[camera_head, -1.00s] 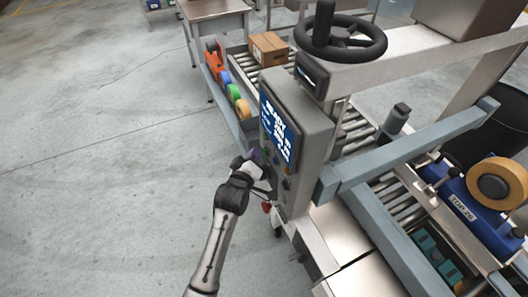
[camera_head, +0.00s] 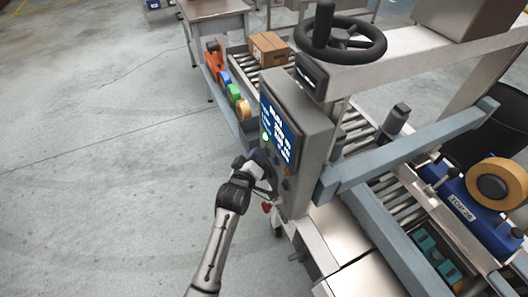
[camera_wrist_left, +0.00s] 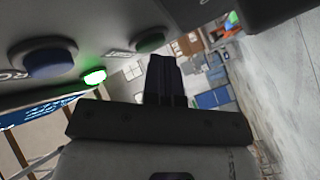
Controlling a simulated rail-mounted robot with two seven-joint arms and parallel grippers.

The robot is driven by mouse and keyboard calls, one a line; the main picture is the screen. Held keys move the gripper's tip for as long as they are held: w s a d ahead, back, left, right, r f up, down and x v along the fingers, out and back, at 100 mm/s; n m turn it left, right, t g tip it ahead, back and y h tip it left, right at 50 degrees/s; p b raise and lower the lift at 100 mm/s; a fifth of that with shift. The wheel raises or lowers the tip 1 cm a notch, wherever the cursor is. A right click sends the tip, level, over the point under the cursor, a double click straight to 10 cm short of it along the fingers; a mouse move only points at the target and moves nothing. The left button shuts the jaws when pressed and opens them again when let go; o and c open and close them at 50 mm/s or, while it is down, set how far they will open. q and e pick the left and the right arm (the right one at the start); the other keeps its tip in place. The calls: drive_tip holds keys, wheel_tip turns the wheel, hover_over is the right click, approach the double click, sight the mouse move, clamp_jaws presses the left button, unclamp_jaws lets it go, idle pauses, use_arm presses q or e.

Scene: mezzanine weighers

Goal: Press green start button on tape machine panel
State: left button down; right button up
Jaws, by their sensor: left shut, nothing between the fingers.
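The grey tape machine panel (camera_head: 300,118) stands in the middle of the head view, with a lit blue screen (camera_head: 277,130) on its face. A green lamp (camera_head: 265,137) glows beside the screen; it also shows bright in the left wrist view (camera_wrist_left: 95,76). In the wrist view a darker green button (camera_wrist_left: 150,42) sits close to my shut, empty left gripper (camera_wrist_left: 165,62). A blue button (camera_wrist_left: 48,59) is further left. In the head view my left gripper (camera_head: 254,162) is at the panel's lower left face. Whether the tips touch the button is unclear. My right gripper is out of view.
A black handwheel (camera_head: 340,40) stands above the panel. A cardboard box (camera_head: 268,48) sits on the roller conveyor behind, with coloured tape rolls (camera_head: 234,92) alongside. A blue-grey beam (camera_head: 400,155) crosses to the right. The floor at left is clear.

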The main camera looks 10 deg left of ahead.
use_arm(q)
drive_tip(key=shift+s+a+p, duration=0.45)
drive_tip(key=shift+a+p, duration=0.05)
drive_tip(key=s+a+p, duration=0.1)
drive_tip(key=a, duration=0.1)
drive_tip(key=s+a+p, duration=0.2)
drive_tip(key=shift+s, duration=0.1)
idle(0.4)
idle(0.9)
